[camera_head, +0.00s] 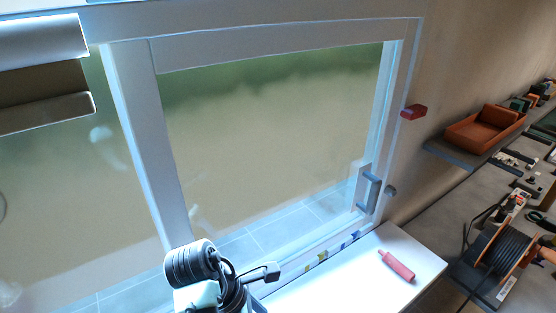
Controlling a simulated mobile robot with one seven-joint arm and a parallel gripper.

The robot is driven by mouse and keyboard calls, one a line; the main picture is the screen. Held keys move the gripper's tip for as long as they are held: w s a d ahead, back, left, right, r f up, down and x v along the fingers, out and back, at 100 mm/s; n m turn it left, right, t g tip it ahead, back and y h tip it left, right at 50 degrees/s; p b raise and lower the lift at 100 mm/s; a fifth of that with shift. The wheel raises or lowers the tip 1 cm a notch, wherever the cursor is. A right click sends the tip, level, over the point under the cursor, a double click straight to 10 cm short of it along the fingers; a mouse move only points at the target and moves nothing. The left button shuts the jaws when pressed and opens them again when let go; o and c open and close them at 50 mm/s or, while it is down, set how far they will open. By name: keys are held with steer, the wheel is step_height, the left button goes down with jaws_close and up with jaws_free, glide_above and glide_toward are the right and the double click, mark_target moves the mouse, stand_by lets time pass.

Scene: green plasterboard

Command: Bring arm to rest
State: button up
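My arm (205,275) shows at the bottom centre, in front of the window and beside the left end of a white surface. It has a black ribbed cylinder, a pale body and a dark cable. A short dark part (262,273) sticks out to its right and may be my gripper. No separate fingertips can be made out, so its opening and whether it holds anything cannot be told. The lower arm is cut off by the frame edge.
A white surface (345,285) bears a red cylindrical object (397,265). Behind is a white-framed window (130,140) with a grey handle (369,190). At right, a wall shelf (452,152) holds an orange box (470,135); below are a cable reel (500,255) and several tools.

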steer(key=w+d+r+m+t+y, duration=0.1)
steer(key=w+r+m+t, duration=0.25)
steer(key=r+m, duration=0.35)
steer(key=w+d+r+m+t+y, duration=0.15)
steer(key=r+m+t, duration=0.3)
steer(key=r, duration=0.45)
steer(key=w+d+r+m+t+y, duration=0.15)
steer(key=w+r+m+t, duration=0.3)
steer(key=r, duration=0.45)
steer(key=s+r+m+t+b, duration=0.1)
steer(key=s+r+t, duration=0.3)
steer(key=r, duration=0.5)
steer(key=s+r+m+t+b, duration=0.2)
steer(key=s+r+t, duration=0.3)
steer(key=r, duration=0.5)
steer(key=s+r+m+t+b, duration=0.1)
steer(key=s+r+t, duration=0.4)
steer(key=r, duration=0.4)
steer(key=shift+s+d+r+m, duration=0.2)
steer(key=shift+s+d+m, duration=0.1)
steer(key=shift+s, duration=0.6)
